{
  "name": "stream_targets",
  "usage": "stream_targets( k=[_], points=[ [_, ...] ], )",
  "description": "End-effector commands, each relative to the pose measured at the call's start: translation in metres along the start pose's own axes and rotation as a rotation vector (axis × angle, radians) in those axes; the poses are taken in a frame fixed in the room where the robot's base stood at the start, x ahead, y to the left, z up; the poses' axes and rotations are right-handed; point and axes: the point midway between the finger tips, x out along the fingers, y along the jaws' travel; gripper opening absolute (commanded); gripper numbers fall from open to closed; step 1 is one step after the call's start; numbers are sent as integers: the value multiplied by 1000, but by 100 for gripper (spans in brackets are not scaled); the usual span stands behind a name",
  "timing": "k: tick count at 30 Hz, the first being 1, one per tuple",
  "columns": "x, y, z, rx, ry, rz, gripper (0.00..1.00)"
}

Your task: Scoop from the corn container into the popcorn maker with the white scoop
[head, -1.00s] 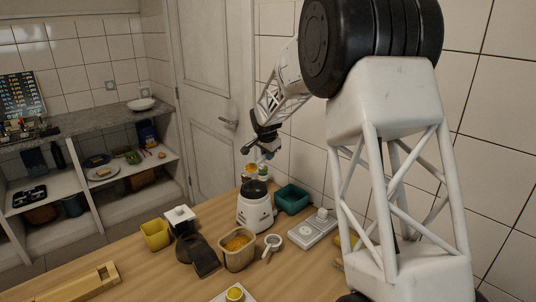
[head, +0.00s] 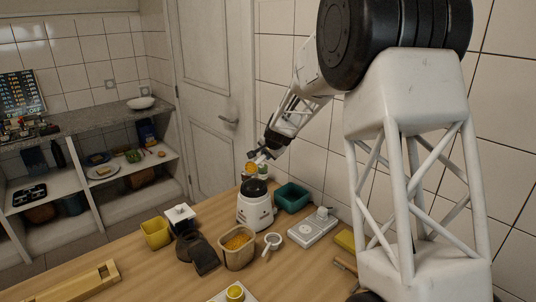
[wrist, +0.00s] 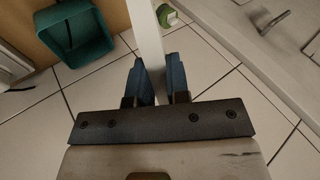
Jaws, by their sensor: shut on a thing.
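The popcorn maker (head: 254,210), white with a dark top, stands on the wooden table. The corn container (head: 238,258), a tan tub holding yellow-orange corn, is in front of it, slightly left. My gripper (head: 260,156) is above and behind the popcorn maker, apart from it. In the wrist view its blue fingers (wrist: 163,82) are shut on a long white piece (wrist: 147,35), which looks like the handle of the white scoop. The scoop's bowl cannot be made out, nor whether it holds corn.
A teal bin (head: 292,196) and a grey scale-like device (head: 313,229) stand right of the popcorn maker. A small white-rimmed round tool (head: 273,241) lies beside the corn container. A yellow tub (head: 156,233) and dark items are left. The tiled wall is close on the right.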

Motion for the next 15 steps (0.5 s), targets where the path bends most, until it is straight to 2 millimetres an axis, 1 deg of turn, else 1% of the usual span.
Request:
stream_targets(
  k=[15],
  points=[
    [2, 2, 0, 2, 3, -90, 0]
  ],
)
